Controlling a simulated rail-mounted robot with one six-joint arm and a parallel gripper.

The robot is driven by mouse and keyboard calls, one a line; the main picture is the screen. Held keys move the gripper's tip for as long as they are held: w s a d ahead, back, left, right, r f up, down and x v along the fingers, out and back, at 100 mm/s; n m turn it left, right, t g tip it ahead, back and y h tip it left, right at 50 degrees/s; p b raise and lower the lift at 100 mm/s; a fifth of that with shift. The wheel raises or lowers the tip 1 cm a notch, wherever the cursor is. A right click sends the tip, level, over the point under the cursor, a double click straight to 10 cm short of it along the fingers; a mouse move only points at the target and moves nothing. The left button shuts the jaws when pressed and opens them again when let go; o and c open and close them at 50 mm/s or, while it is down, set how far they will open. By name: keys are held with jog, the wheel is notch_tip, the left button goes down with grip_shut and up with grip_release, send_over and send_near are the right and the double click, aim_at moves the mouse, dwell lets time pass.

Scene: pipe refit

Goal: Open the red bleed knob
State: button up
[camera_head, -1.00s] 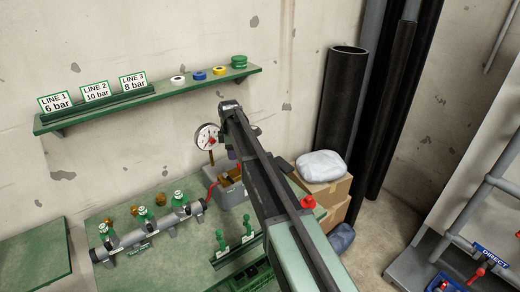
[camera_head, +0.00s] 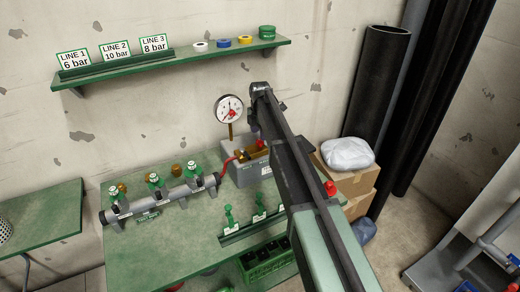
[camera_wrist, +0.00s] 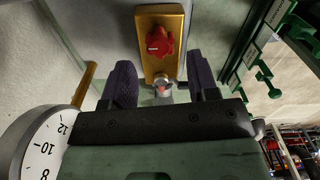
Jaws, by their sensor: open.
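The red bleed knob (camera_wrist: 159,41) sits on a brass block (camera_wrist: 176,22) in the wrist view, ahead of and between my open fingers. My gripper (camera_wrist: 162,75) is open and empty, with a dark finger on each side of the lower part of the brass block. I see no contact with the knob. In the head view the red knob (camera_head: 262,144) shows on the brass block on top of a grey pump box (camera_head: 243,174). My gripper (camera_head: 253,120) is above it, seen from the side and partly hidden by my arm.
A pressure gauge (camera_head: 229,108) stands on a stem close left of my gripper. A red hose (camera_head: 226,163) joins the box to a grey manifold (camera_head: 165,202) with green-capped valves. A green rack (camera_head: 240,232) stands in front. A shelf (camera_head: 180,60) with line cards hangs above.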

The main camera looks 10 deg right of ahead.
aim_at(260, 144)
notch_tip(260, 144, down, 4)
jog(key=shift+f+b, duration=0.2)
jog(key=shift+b, duration=1)
jog(key=shift+r, duration=0.1)
jog(key=shift+r, duration=0.1)
jog(key=shift+c, duration=0.5)
jog(key=c, duration=0.7)
